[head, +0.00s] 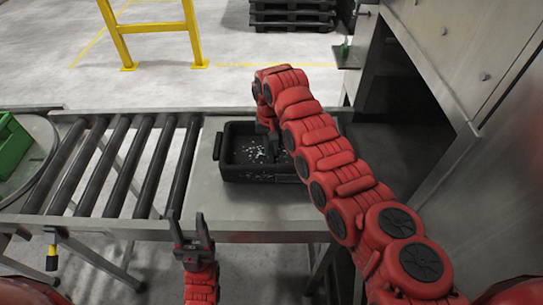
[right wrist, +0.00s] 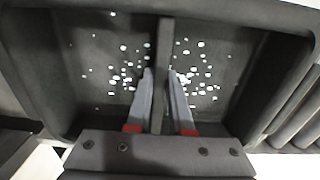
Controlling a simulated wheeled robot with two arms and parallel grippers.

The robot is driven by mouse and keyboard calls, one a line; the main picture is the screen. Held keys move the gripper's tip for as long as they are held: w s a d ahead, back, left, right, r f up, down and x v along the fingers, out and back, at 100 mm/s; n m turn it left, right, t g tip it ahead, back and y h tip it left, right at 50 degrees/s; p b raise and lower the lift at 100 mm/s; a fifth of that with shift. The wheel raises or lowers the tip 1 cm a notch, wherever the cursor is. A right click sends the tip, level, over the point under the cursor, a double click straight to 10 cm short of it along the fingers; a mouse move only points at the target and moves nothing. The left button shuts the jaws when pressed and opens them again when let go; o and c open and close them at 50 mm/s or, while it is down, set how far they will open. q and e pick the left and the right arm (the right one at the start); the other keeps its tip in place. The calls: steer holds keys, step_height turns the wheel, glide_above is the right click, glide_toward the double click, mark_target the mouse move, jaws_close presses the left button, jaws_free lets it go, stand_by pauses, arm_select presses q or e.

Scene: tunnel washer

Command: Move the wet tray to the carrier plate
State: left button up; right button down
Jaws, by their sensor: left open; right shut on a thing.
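The wet tray (head: 232,172) is black, with white droplets on its floor. In the head view it is over the flat grey metal surface at the right end of the roller conveyor. My right gripper (right wrist: 160,78) reaches down into the tray (right wrist: 40,75), with a finger on each side of its middle bar (right wrist: 164,45), shut on it. My right arm hides part of the tray's right side. I cannot tell whether the tray touches the surface. My left gripper (head: 187,228) is open and empty, in front of the conveyor. I cannot tell which thing is the carrier plate.
Black rollers (head: 115,165) lie left of the tray, clear of objects. A round grey table (head: 38,150) at far left bears a green crate (head: 12,145). A metal machine (head: 435,40) with a dark opening stands at right. A yellow barrier (head: 155,28) stands behind.

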mark_target(271, 152)
steer(key=shift+w+f+b, duration=0.1)
steer(key=shift+w+b, duration=0.6)
steer(key=shift+b, duration=0.4)
step_height(271, 152, down, 3)
steer(key=shift+f, duration=0.15)
steer(key=shift+b, duration=0.3)
steer(key=c, duration=0.8)
jaws_free()
steer(key=shift+f, duration=0.1)
